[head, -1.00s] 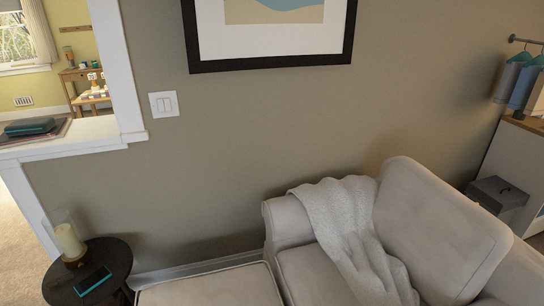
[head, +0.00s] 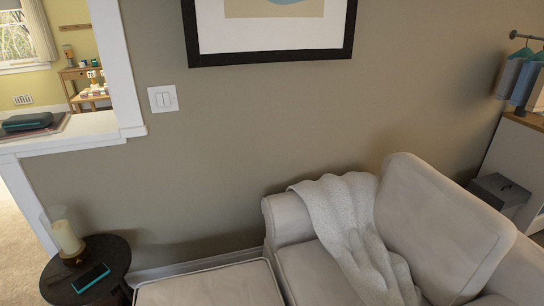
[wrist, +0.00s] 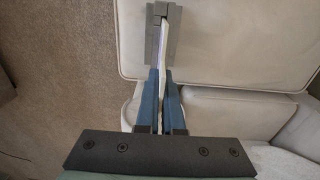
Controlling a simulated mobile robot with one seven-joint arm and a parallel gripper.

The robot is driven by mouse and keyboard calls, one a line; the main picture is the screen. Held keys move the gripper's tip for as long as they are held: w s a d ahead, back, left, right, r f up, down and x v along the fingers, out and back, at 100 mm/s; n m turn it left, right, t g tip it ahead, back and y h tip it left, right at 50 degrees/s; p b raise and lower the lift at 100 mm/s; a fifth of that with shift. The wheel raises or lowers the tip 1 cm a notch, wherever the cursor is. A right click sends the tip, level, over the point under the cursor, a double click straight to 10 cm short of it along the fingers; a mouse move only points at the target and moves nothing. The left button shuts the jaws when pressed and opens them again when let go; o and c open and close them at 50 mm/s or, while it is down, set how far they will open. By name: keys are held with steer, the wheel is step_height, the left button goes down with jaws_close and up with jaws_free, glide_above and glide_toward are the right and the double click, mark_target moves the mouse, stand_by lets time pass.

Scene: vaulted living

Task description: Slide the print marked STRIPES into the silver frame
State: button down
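My gripper (wrist: 163,38) shows in the wrist view, with blue fingers and grey tips. It is shut on a thin, pale sheet (wrist: 165,57), seen almost edge-on between the fingers. The sheet may be the print, but no STRIPES marking can be read from this angle. My gripper is above the pale sofa and does not show in the head view. I cannot make out a silver frame in either view.
A pale sofa (head: 440,225) with a throw (head: 350,225) stands against the wall. A black-framed picture (head: 270,55) hangs above. A round dark table (head: 115,262) holds a candle (head: 67,238) and a teal-screened device (head: 91,278). A white ledge (head: 75,138) is at left.

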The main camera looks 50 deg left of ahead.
stand_by(0.4)
steer(key=shift+f+b, duration=2.85)
steer(key=shift+f, duration=0.7)
steer(key=shift+s+d+f+b, duration=0.15)
steer(key=shift+s+f+b, duration=0.1)
steer(key=shift+f+b, duration=0.15)
steer(key=shift+s+d+f+b, duration=0.1)
steer(key=shift+s+f+b, duration=0.15)
steer(key=shift+f, duration=0.2)
steer(key=c, duration=1)
jaws_free()
steer(key=r+p, duration=0.1)
steer(key=r, duration=0.4)
steer(key=r+p, duration=0.1)
steer(key=r, duration=0.4)
steer(key=r+p, duration=0.1)
steer(key=r, duration=0.4)
steer(key=shift+w+a, duration=0.2)
steer(key=shift+w, duration=0.15)
